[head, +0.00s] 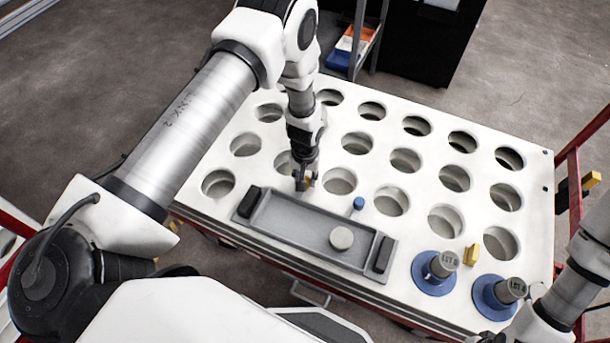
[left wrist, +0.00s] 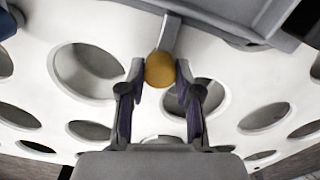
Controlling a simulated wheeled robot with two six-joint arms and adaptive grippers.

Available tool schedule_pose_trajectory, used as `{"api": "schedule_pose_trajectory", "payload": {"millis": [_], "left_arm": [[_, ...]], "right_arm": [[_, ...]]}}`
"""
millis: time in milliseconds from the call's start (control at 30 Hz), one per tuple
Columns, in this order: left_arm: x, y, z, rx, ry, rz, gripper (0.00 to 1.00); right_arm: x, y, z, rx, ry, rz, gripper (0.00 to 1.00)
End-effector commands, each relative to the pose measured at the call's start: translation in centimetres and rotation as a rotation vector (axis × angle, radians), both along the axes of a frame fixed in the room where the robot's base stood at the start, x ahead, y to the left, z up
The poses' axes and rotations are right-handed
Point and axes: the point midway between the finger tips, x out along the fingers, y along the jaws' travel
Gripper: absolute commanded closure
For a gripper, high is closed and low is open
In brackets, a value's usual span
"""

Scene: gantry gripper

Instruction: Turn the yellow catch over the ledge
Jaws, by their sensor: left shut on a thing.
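The yellow catch (head: 309,182) is at the far rim of a grey tray (head: 285,228), toward its left half. In the left wrist view its round yellow knob (left wrist: 160,69) sits between the fingertips, with a grey bar running from it toward the tray edge (left wrist: 235,15). My left gripper (head: 306,180) points down and is shut on the knob. I cannot tell from these views whether the bar lies over the ledge. My right gripper is out of view; only part of the right arm shows at the lower right.
The white tabletop (head: 300,115) has several round holes. A blue knob (head: 358,203) stands at the tray's far rim, and a pale disc (head: 341,238) lies inside. Two blue-flanged posts (head: 435,270) (head: 497,295) and a yellow block (head: 472,254) stand at the front right.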

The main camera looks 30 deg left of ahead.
Motion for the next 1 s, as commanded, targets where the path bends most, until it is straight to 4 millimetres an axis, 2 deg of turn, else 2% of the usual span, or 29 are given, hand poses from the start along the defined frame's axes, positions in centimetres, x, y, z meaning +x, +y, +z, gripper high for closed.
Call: {"api": "schedule_pose_trajectory", "payload": {"millis": [300,733,767,800,833,1000], "left_arm": [[-0.03,-0.03,-0.04,0.000,0.001,-0.094,1.00],[-0.03,-0.03,-0.05,0.000,0.001,-0.104,1.00],[-0.03,-0.03,-0.05,0.000,0.001,-0.104,0.60],[-0.02,-0.03,-0.05,0.000,0.001,-0.104,0.46],[-0.02,-0.03,-0.04,0.000,0.001,-0.104,0.42],[-0.01,-0.03,-0.02,0.000,0.000,-0.103,0.42]], "right_arm": [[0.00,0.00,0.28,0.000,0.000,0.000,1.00],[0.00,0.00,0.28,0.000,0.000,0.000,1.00],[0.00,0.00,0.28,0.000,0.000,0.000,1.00],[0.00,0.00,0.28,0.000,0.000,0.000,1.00],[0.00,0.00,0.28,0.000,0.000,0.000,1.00],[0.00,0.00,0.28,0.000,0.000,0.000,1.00]]}}
